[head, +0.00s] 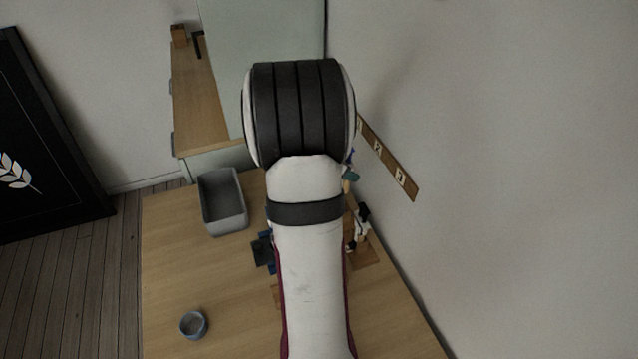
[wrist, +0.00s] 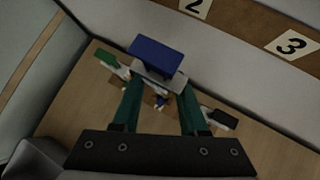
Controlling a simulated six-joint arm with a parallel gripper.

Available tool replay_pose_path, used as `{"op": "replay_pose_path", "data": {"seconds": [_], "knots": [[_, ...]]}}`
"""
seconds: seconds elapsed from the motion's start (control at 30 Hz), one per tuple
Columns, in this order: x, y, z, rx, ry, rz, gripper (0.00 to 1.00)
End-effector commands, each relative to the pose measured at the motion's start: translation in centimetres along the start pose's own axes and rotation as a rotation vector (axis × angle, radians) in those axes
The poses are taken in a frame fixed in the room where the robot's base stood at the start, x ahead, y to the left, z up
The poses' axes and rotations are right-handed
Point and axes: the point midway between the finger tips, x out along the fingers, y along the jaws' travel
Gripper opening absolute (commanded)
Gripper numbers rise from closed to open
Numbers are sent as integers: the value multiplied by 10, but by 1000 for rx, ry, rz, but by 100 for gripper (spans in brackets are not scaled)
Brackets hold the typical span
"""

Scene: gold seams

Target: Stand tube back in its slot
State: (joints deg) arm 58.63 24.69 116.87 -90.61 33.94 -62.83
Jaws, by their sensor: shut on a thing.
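My gripper (wrist: 158,88) shows in the wrist view with its two teal fingers closed on a pale tube with a blue cap (wrist: 156,54). The cap stands out beyond the fingertips, and the tube is above the table. The black-capped one also shows in the head view (head: 361,216). My arm hides most of the gripper there. I cannot tell which slot is empty.
A wooden strip (head: 398,172) on the wall carries number labels, with 2 and 3 readable. A grey bin (head: 207,208) and a small grey-blue bowl (head: 193,325) stand on the table (head: 165,260) at the left. The wall rises close on the right.

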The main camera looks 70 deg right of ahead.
Motion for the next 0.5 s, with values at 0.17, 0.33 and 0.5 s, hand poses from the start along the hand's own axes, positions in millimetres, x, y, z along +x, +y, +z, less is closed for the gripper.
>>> {"op": "replay_pose_path", "data": {"seconds": [0.17, 0.33, 0.5], "knots": [[7, 0, -4, -3, -5, -1, 0], [16, -2, -13, -3, -4, -1, 0], [24, -3, -21, -3, -3, -2, 0]]}}
